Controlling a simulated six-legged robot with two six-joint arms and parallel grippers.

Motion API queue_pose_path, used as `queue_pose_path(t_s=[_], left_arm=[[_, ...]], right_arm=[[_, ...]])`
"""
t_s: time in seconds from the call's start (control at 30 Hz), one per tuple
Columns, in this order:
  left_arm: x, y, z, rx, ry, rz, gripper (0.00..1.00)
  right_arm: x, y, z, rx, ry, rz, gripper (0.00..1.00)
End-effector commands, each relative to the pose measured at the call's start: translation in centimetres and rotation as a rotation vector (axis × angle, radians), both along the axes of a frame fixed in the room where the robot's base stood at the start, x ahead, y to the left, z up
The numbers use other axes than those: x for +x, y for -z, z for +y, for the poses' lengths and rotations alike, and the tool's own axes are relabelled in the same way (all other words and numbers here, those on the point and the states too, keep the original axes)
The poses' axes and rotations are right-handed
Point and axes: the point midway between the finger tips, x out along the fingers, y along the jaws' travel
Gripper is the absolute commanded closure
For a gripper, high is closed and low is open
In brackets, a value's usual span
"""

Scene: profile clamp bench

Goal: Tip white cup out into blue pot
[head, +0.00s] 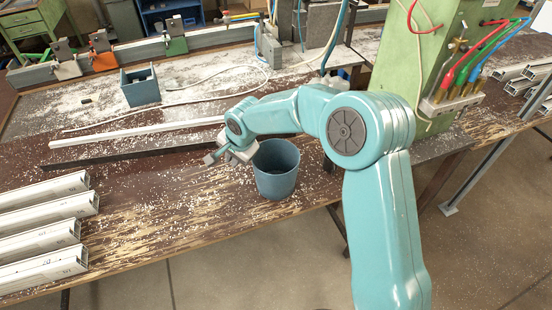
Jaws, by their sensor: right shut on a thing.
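The blue pot (276,178) is a round, open, grey-blue container standing upright on the bench near its front edge. My right arm reaches across above it from the right. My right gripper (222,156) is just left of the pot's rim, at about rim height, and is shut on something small. I cannot clearly make out the white cup; pale parts at the gripper do not separate well from the gripper itself. Whether anything is inside the pot is too dark to tell. My left gripper is not in view.
White profiles (40,225) lie stacked at the left front. A long white bar (135,132) lies behind the gripper. A square blue bin (140,86) stands farther back. A green machine column (415,60) with coloured hoses rises at the right. White chips litter the bench.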

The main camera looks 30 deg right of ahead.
Motion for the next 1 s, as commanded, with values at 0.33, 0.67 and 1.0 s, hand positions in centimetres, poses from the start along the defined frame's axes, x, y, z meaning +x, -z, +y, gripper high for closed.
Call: queue_pose_path(t_s=[0.33, 0.67, 1.0], left_arm=[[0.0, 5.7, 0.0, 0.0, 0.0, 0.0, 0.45], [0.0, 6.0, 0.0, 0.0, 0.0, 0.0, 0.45], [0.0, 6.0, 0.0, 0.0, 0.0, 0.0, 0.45]], right_arm=[[1.1, 5.4, 1.8, -0.203, 0.004, 0.107, 1.0], [1.9, 7.1, 3.0, -0.38, 0.011, 0.2, 1.0], [2.0, 7.3, 3.1, -0.422, 0.015, 0.221, 1.0]])
